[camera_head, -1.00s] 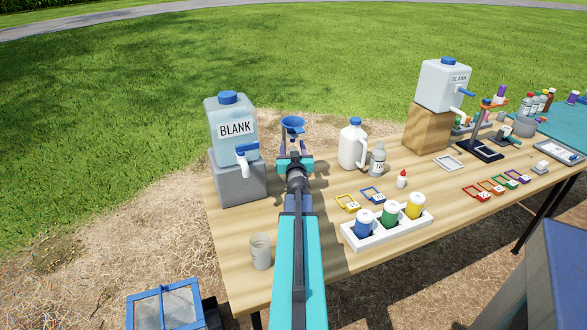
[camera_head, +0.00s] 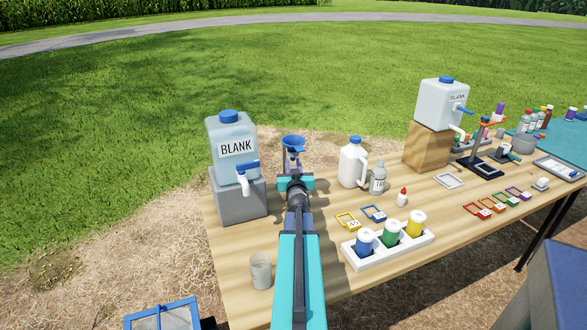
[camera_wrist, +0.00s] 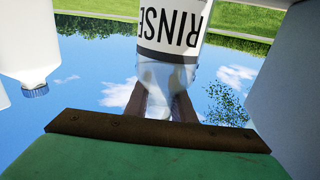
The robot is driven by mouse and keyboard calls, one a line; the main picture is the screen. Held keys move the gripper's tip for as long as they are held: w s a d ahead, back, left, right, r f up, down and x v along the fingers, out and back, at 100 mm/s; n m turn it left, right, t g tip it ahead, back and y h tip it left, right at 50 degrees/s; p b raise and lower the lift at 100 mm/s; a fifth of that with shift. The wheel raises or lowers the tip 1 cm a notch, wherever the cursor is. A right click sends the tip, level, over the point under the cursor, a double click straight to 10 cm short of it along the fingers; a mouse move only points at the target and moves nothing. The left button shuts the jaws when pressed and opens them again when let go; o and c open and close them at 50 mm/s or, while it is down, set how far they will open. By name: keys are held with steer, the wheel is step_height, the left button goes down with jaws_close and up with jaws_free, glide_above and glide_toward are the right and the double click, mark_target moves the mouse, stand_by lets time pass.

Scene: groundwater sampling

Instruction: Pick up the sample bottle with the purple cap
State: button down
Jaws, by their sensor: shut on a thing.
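My gripper (camera_head: 293,165) is out over the back left of the table. In the wrist view its fingers (camera_wrist: 160,103) are shut on a clear bottle (camera_wrist: 170,75) with a white band printed RINSE. In the head view a blue funnel-shaped piece (camera_head: 293,143) shows at my gripper; the rest of the held bottle is mostly hidden there. A purple cap (camera_head: 571,113) shows at the far right on the teal mat, its bottle small and hard to make out. Another purple top (camera_head: 500,107) shows behind the stand with the orange arm.
A BLANK container (camera_head: 232,140) on a grey block stands close left of my gripper. A white jug (camera_head: 352,165) and a grey-capped bottle (camera_head: 378,178) stand to its right. A white tray (camera_head: 390,250) holds blue, green and yellow pieces. A cup (camera_head: 260,270) stands front left.

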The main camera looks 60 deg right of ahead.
steer(key=s+d+r+p, duration=0.1)
steer(key=s+d+p, duration=0.3)
steer(key=s+d, duration=0.55)
step_height(320, 180, up, 14)
steer(key=w+p, duration=0.1)
steer(key=p, duration=0.3)
steer(key=shift+w+d+f, duration=0.15)
steer(key=shift+w+d, duration=0.25)
steer(key=shift+d, duration=0.05)
steer(key=shift+p, duration=0.35)
